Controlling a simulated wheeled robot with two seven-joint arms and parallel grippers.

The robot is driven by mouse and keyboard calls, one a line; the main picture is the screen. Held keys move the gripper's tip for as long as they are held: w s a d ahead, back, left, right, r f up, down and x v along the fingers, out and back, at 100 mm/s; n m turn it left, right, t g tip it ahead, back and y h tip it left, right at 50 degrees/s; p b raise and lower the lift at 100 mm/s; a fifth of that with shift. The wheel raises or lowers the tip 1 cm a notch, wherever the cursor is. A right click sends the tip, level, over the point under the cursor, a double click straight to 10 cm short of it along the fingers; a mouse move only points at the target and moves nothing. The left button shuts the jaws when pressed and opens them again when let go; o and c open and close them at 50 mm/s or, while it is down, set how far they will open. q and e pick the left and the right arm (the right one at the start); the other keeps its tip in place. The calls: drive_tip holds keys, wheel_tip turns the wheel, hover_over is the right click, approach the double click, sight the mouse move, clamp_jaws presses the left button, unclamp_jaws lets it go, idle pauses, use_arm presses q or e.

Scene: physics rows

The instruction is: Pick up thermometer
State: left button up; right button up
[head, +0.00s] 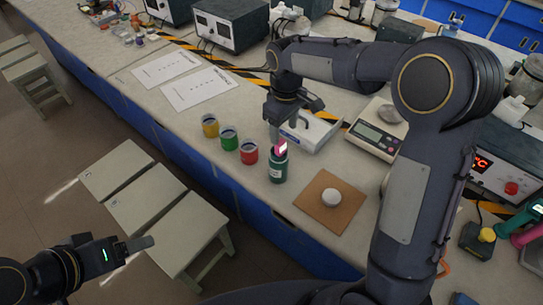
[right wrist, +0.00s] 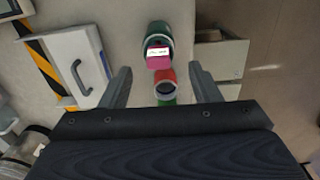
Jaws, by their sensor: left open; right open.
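A pink object with a small white panel (head: 281,147), probably the thermometer, stands in the mouth of a dark green container (head: 277,170) near the bench's front edge. In the right wrist view the pink object (right wrist: 157,57) shows between the fingers' lines, beside the green container's rim (right wrist: 158,30). My right gripper (head: 276,125) is above it, fingers pointing down, open and empty. It also shows in the right wrist view (right wrist: 161,70); no contact is visible. My left gripper (head: 138,247) is open and empty, low at the left, over the floor beside the stools.
Red (head: 249,152), green (head: 229,139) and yellow (head: 210,126) cups line up left of the container. A white case with a handle (head: 311,131) and a scale (head: 375,134) stand behind. A white puck (head: 331,197) lies on a brown board (head: 318,210). Stools (head: 190,235) stand in front.

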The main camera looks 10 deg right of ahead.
sight(282, 143)
drive_tip(key=f, duration=0.2)
drive_tip(key=f+p, duration=0.1)
drive_tip(key=f, duration=0.4)
drive_tip(key=shift+w+f+p, duration=0.3)
drive_tip(key=shift+f+p, duration=0.1)
drive_tip(key=shift+c, duration=0.4)
clamp_jaws()
